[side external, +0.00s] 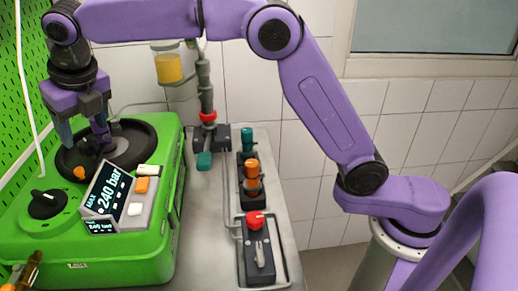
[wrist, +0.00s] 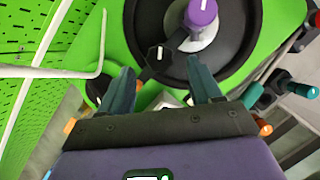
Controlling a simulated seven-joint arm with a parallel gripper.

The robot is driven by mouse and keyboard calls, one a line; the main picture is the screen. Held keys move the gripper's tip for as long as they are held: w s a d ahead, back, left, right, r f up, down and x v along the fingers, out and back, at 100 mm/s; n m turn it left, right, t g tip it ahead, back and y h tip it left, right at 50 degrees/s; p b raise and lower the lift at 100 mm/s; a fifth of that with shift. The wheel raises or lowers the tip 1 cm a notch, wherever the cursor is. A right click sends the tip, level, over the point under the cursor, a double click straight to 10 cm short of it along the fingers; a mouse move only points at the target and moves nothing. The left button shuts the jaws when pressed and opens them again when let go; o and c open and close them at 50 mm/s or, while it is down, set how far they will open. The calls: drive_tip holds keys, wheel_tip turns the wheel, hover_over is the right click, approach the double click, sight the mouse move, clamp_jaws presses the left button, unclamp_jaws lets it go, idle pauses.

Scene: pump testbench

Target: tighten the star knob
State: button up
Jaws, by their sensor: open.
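A small black lobed knob (wrist: 160,57) with a white mark, which looks like the star knob, shows in the wrist view at the edge of a round black dish (wrist: 238,72). My gripper (wrist: 160,68) is open, with one teal finger on each side of the knob in the picture and nothing held. I cannot tell the height gap. In the side view my gripper (side external: 84,138) points down over the black dish (side external: 143,138) on the green machine (side external: 150,238). The fingers and dark parts there hide the knob or make it hard to tell.
A purple knob (wrist: 202,14) stands on a grey hub in the dish. A black dial (side external: 46,203) and a tilted display (side external: 108,190) sit at the machine's front. Valves with orange (side external: 251,168) and red (side external: 256,219) tops stand right. A green pegboard (side external: 35,90) is at left.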

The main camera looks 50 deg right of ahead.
drive_tip(key=a+v, duration=0.1)
drive_tip(key=v, duration=1.3)
drive_tip(key=s+d+f+m+g, duration=0.3)
drive_tip(key=s+d+f+m, duration=1.5)
drive_tip(key=s+d, duration=0.1)
drive_tip(key=shift+s+d, duration=0.25)
drive_tip(key=shift+s, duration=0.55)
